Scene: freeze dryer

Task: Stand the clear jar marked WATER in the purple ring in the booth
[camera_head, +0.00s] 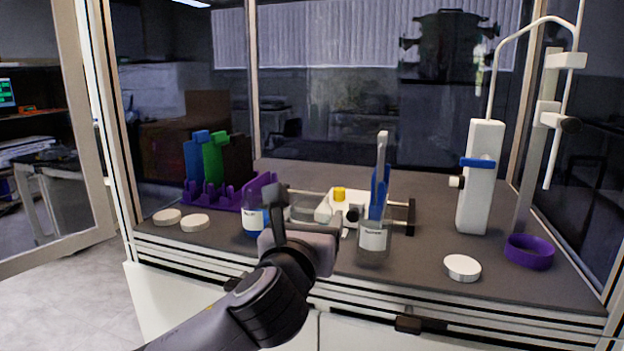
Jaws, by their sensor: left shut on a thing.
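A small jar with a white label and blue contents (254,220) stands at the front middle of the booth. My left gripper (273,210) is shut at its right side, and the fingers hide part of it. A clear jar with a white label (373,241) stands to the right, apart from the gripper. A blue tool and a pale tool rise from it or just behind it. Both labels are too small to read. The purple ring (529,252) lies at the booth's right end, below a stand, and looks empty. My right gripper is not in view.
White lids (462,267) lie on the floor at front right and front left. A purple rack (228,196) with blue and green holders stands at left. A white device (340,205) is behind the jars. A tall white pump-like unit (480,180) stands left of the ring.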

